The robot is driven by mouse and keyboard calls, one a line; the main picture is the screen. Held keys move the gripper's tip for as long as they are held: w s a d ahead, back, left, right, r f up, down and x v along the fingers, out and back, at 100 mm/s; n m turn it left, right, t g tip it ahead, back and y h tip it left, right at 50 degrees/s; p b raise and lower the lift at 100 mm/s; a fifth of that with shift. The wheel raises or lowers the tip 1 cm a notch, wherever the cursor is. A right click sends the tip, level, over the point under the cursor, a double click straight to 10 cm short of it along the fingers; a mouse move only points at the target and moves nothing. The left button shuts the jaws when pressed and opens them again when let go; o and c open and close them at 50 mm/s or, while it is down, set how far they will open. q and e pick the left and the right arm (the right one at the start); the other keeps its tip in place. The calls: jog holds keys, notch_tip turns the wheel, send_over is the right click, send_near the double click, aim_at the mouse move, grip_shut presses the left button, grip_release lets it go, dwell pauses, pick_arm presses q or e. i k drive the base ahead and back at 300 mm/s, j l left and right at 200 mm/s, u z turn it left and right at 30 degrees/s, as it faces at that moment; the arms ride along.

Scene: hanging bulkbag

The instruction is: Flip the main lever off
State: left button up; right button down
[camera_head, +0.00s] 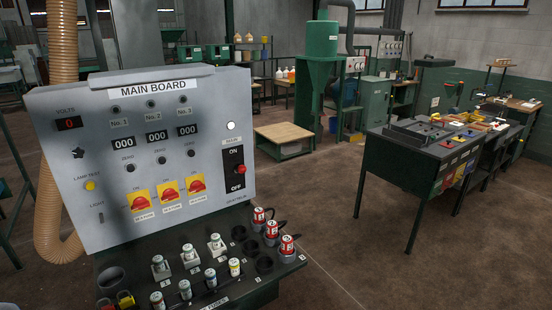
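The grey main board (110,220) stands at the left, tilted slightly back, with its lettered face toward me. The main lever (240,169) is at the board's right edge. It has a red knob on a black plate marked ON above and OFF below. The knob shows about midway between the two words, and I cannot tell its exact setting. A round white lamp (231,126) above the plate looks bright. Neither of my grippers is in view.
Three red rotary switches (168,192) on yellow plates sit left of the lever. A dark shelf with fuses and red-and-white plugs (271,229) juts out below the board. A workbench (400,155) stands at the right. The floor between is clear.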

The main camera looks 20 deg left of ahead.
aim_at(243, 169)
jog(key=i+j, duration=0.1)
jog(key=i, duration=0.35)
jog(key=i+j, duration=0.1)
jog(key=i, duration=0.35)
jog(key=z, duration=0.05)
